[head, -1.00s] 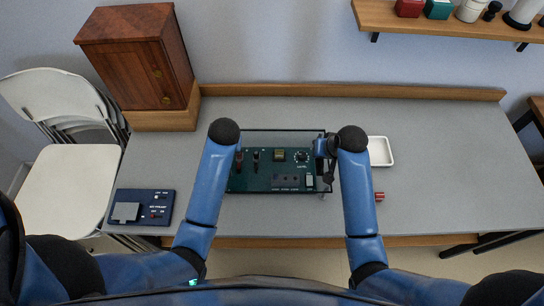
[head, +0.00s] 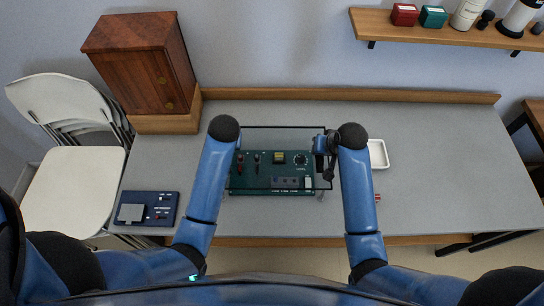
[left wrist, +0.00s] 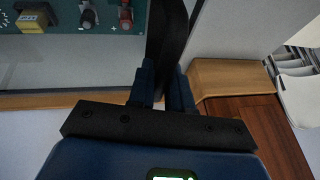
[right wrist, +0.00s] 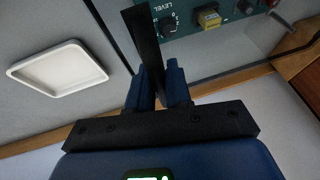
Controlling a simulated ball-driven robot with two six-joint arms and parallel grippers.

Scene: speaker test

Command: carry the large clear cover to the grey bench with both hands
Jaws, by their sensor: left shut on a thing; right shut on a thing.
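The large clear cover (head: 262,139) is a see-through box with thin dark edges. In the head view it is around or above a green instrument panel (head: 262,184) on the grey bench (head: 440,170). Its gap from the bench is hard to judge. My left gripper (left wrist: 163,85) is shut on a dark upright strip at the cover's left side. My right gripper (right wrist: 158,85) is shut on a similar strip at its right side. In the head view my left fingers are hidden behind my arm; part of my right gripper (head: 326,154) shows.
A wooden cabinet (head: 140,65) stands at the bench's back left. A blue device (head: 146,209) lies at the front left and a white tray (head: 378,154) right of my right gripper. White folding chairs (head: 72,185) stand left. The bench's right part is clear.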

